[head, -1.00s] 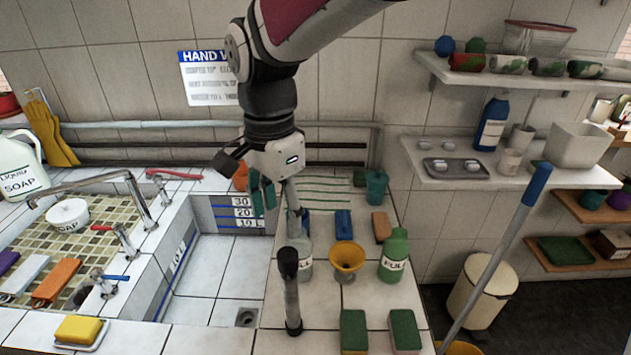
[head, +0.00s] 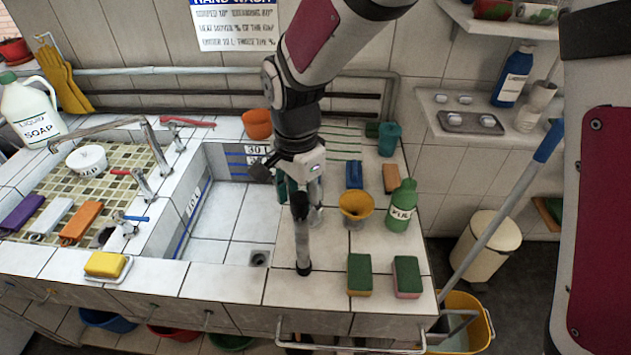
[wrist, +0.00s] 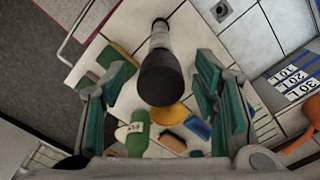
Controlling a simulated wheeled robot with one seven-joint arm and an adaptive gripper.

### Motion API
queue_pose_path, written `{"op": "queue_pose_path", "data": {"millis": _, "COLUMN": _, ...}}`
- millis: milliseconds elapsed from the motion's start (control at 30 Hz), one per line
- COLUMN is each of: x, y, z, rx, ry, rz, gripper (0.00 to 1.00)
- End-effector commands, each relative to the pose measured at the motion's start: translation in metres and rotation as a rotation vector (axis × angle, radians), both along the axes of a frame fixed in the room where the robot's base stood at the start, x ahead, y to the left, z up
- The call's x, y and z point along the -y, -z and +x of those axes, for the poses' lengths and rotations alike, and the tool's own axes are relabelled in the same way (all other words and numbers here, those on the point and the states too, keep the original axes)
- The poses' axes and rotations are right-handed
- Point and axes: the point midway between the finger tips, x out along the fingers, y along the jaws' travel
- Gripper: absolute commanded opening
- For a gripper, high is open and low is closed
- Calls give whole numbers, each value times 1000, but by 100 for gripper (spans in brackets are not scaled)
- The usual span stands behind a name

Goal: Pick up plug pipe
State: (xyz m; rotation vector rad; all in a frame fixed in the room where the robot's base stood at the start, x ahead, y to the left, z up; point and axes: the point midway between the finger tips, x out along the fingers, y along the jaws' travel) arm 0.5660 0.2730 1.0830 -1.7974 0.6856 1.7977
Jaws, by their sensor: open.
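The plug pipe (head: 302,240) stands upright on the tiled counter beside the sink basin, with a dark top and a grey metallic shaft. In the wrist view, the black end of the plug pipe (wrist: 160,78) faces the camera, between the two teal-padded fingers. My gripper (head: 298,190) points down, just behind and above the pipe top in the head view. The fingers of my gripper (wrist: 163,92) are spread wide, with visible gaps to the pipe on both sides. Nothing is held.
A yellow funnel (head: 356,206), a green bottle (head: 402,207) and two green sponges (head: 360,274) (head: 407,276) stand right of the pipe. The sunken basin (head: 225,225) with its drain is left. A mop handle (head: 500,210) leans beyond the counter's right edge.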

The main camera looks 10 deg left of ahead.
Motion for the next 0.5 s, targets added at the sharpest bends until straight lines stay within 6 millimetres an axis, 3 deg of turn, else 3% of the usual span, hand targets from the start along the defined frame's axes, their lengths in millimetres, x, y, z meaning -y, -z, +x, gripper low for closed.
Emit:
{"op": "queue_pose_path", "data": {"millis": 133, "x": 0, "y": 0, "z": 0, "rx": 0, "ry": 0, "rz": 0, "gripper": 52}}
{"op": "queue_pose_path", "data": {"millis": 367, "x": 0, "y": 0, "z": 0, "rx": 1, "ry": 0, "rz": 1, "gripper": 0}}
{"op": "queue_pose_path", "data": {"millis": 500, "x": 0, "y": 0, "z": 0, "rx": 0, "ry": 0, "rz": 0, "gripper": 0}}
